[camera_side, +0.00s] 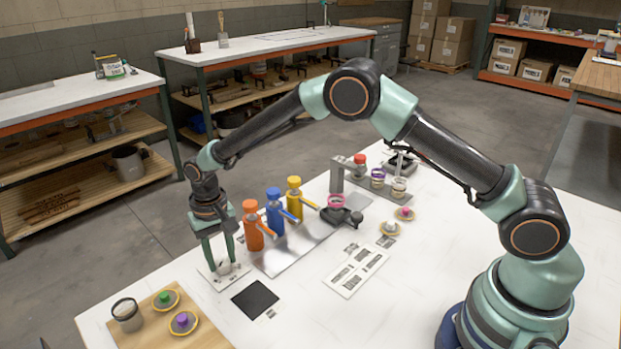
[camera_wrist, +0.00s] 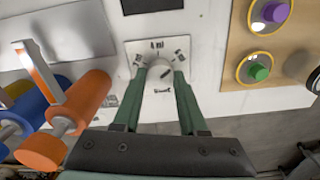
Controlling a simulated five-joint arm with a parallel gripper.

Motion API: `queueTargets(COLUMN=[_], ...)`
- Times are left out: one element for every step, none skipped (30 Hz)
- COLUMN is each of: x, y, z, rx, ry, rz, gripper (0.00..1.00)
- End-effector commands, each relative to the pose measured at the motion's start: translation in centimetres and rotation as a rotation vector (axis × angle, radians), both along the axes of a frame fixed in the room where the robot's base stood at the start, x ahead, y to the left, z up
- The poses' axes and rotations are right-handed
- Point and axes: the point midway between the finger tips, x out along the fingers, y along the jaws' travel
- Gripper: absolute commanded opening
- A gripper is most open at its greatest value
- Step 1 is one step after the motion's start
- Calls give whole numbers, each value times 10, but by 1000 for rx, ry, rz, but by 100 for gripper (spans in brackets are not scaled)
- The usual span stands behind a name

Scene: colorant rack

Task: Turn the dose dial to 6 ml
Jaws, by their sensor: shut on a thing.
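The dose dial (camera_wrist: 157,77) is a pale round knob on a white square plate (camera_wrist: 137,49) with small dark printed marks around it. The marks are too small to read for sure, so I cannot tell the setting. My gripper (camera_wrist: 161,74) points down at the dial, with its two green fingers shut on opposite sides of the knob. In the side view my gripper (camera_side: 222,262) stands over the dial (camera_side: 224,267), near the left end of the white table. The fingers hide part of the knob's sides.
Orange (camera_side: 253,228), blue (camera_side: 274,213) and yellow (camera_side: 294,199) bottles stand beside the dial on a metallic sheet. A black square (camera_side: 255,299) lies nearby. A wooden board (camera_side: 205,333) holds a cup and two small dishes. A printed white card (camera_side: 356,271) lies mid-table.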

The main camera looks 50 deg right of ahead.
Motion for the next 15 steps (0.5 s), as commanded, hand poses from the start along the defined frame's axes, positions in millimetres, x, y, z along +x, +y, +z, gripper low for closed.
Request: queueTargets(x=[0,0,0,0,0,0,0,0,0,0,0,0,0,0,0], y=[0,0,0,0,0,0,0,0,0,0,0,0,0,0,0], z=[2,2,2,2,2,2,2,2,2,2,2,2,2,2,2], rx=[-1,-1,-1,-1,-1,-1,-1,-1,-1,-1,-1,0,0,0,0], ry=[2,2,2,2,2,2,2,2,2,2,2,2,2,2,2], rz=[-25,-40,-57,-70,-81,-94,-103,-111,-118,-124,-129,-134,-137,-139,-141], gripper=[0,0,0,0,0,0,0,0,0,0,0,0,0,0,0])
